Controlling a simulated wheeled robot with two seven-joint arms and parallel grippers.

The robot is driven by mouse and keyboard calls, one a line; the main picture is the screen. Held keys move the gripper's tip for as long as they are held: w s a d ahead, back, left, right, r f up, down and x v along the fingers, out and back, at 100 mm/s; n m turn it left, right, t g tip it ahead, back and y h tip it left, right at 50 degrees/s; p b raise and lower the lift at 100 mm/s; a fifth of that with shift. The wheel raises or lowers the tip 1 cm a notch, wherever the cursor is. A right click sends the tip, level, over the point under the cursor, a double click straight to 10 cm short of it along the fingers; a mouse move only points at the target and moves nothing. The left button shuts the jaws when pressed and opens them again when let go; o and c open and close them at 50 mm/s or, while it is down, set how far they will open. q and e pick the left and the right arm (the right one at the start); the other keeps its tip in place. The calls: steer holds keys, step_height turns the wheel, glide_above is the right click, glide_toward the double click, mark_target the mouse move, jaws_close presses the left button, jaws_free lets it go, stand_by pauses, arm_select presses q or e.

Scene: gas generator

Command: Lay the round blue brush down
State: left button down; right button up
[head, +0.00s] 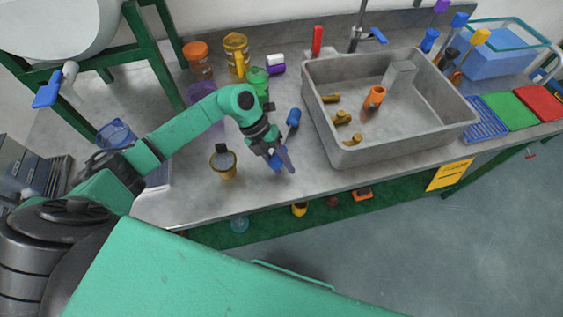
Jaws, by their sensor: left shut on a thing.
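My left gripper (277,158) is over the front of the grey counter (325,190), left of the sink, fingers pointing down. It is shut on the round blue brush (275,164), of which a small blue part shows at the fingertips; the fingers hide much of the rest. A blue rounded piece (294,117) with a dark stem shows just behind the gripper. I cannot tell whether it belongs to the same brush, or whether the held part touches the counter. My right gripper is not in view.
The grey sink (318,125) holds an orange cylinder (375,96) and several brownish pieces. Containers line the back left. Blue, green and red mats (516,110) lie at the right. Counter left of the sink is partly free.

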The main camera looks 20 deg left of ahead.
arm_select(q)
steer(key=shift+s+f, duration=0.15)
steer(key=shift+c, duration=2.1)
jaws_free()
steer(key=shift+d, duration=0.1)
steer(key=shift+f, duration=0.15)
